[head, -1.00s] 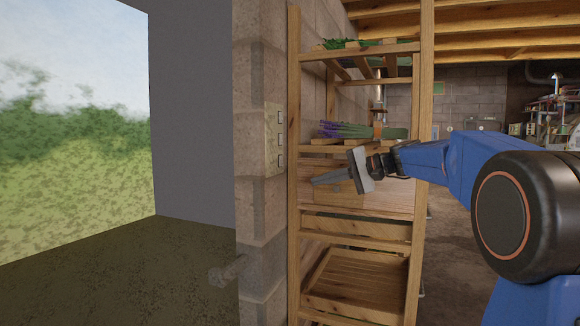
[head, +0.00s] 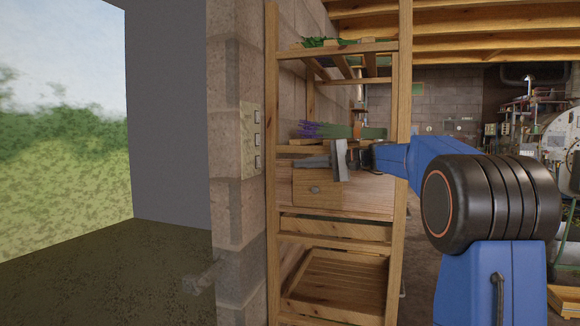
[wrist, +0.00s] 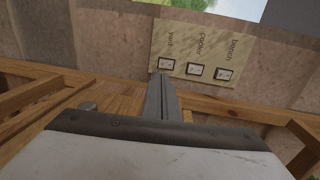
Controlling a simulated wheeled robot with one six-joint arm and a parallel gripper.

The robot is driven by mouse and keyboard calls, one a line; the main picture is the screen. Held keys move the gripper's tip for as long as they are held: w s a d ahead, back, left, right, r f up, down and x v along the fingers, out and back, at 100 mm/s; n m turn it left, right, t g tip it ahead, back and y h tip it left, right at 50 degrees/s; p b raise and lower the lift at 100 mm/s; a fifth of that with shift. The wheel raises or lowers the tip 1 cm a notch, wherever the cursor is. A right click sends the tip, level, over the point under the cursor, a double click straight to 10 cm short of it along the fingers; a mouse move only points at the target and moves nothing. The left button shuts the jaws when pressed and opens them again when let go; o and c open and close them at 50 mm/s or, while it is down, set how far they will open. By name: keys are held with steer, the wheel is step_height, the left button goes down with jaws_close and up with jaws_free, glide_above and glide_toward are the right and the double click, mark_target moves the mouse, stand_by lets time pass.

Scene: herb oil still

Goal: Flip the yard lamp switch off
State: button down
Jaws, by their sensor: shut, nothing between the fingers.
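A pale switch panel (wrist: 197,55) is on the block wall in the wrist view, with three small switches in a row. Their labels seem to read yard, cooler and bench. The yard switch (wrist: 166,64) is at the left end, just beyond my fingertips. The panel also shows edge-on in the head view (head: 248,145), with its switches stacked. My gripper (wrist: 162,82) is shut and empty, its fingers pointing at the yard switch. In the head view my gripper (head: 300,162) is right of the panel, level with the lowest switch. Touching is not visible. The switch's tilt is too small to tell.
A post of the rack (head: 271,200) is close to the fingers. Open doorway lies to the left.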

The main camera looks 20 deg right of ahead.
mark_target(259, 162)
steer(key=x, duration=1.3)
steer(key=shift+a, duration=0.1)
steer(key=shift+f, duration=0.1)
